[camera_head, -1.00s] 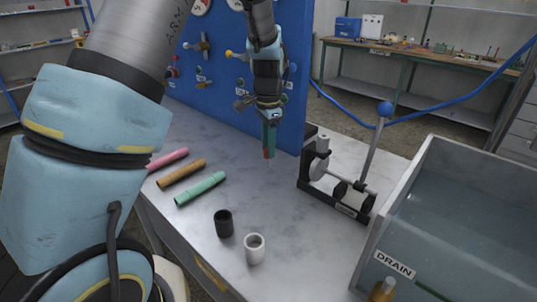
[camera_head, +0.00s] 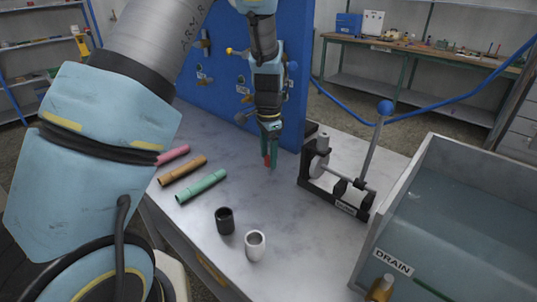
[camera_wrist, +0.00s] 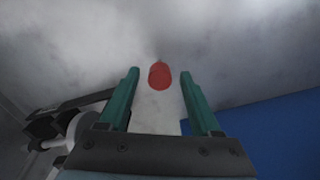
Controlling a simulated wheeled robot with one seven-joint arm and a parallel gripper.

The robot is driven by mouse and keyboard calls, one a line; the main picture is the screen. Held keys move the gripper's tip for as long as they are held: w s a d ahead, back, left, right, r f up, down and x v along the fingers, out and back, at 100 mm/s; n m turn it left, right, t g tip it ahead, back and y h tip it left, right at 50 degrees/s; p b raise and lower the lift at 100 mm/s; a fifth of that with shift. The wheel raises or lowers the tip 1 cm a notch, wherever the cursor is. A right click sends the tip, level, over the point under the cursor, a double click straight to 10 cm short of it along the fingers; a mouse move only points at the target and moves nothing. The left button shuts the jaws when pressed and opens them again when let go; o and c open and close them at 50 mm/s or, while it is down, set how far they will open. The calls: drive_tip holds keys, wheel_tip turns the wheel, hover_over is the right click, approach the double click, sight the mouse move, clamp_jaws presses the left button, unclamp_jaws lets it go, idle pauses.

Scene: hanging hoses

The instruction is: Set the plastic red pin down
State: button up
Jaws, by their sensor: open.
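The red pin (camera_wrist: 159,75) shows between the fingers in the wrist view, with a clear gap on each side of it. In the head view the red pin (camera_head: 267,160) is a small red patch at the fingertips, partly hidden by them. My gripper (camera_head: 270,160) points straight down at the bench top, near the foot of the blue board. Its two teal fingers are apart on either side of the pin in the wrist view (camera_wrist: 159,88). The pin seems to stand on the bench, but its base is hard to make out.
A black lever press (camera_head: 340,185) stands right of my gripper, and a grey drain tank (camera_head: 425,165) is farther right. Pink, orange and green tubes (camera_head: 202,186) lie left. A black cup (camera_head: 225,221) and a white cup (camera_head: 255,246) stand nearer. The blue board (camera_head: 300,100) rises behind.

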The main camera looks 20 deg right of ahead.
sight(268, 157)
wheel_tip(268, 157, up, 12)
drive_tip(key=b, duration=0.2)
drive_tip(key=shift+r, duration=0.15)
drive_tip(key=a+f+n, duration=0.1)
drive_tip(key=a+n, duration=0.5)
drive_tip(key=a, duration=0.8)
drive_tip(key=s+a+f+n, duration=0.1)
drive_tip(key=s+a+n, duration=0.3)
drive_tip(key=a, duration=0.4)
drive_tip(key=s+a+f+n+t, duration=0.1)
drive_tip(key=s+a+n, duration=0.4)
drive_tip(key=a, duration=0.3)
drive_tip(key=shift+f+n+t, duration=0.3)
drive_tip(key=shift+f+n, duration=0.1)
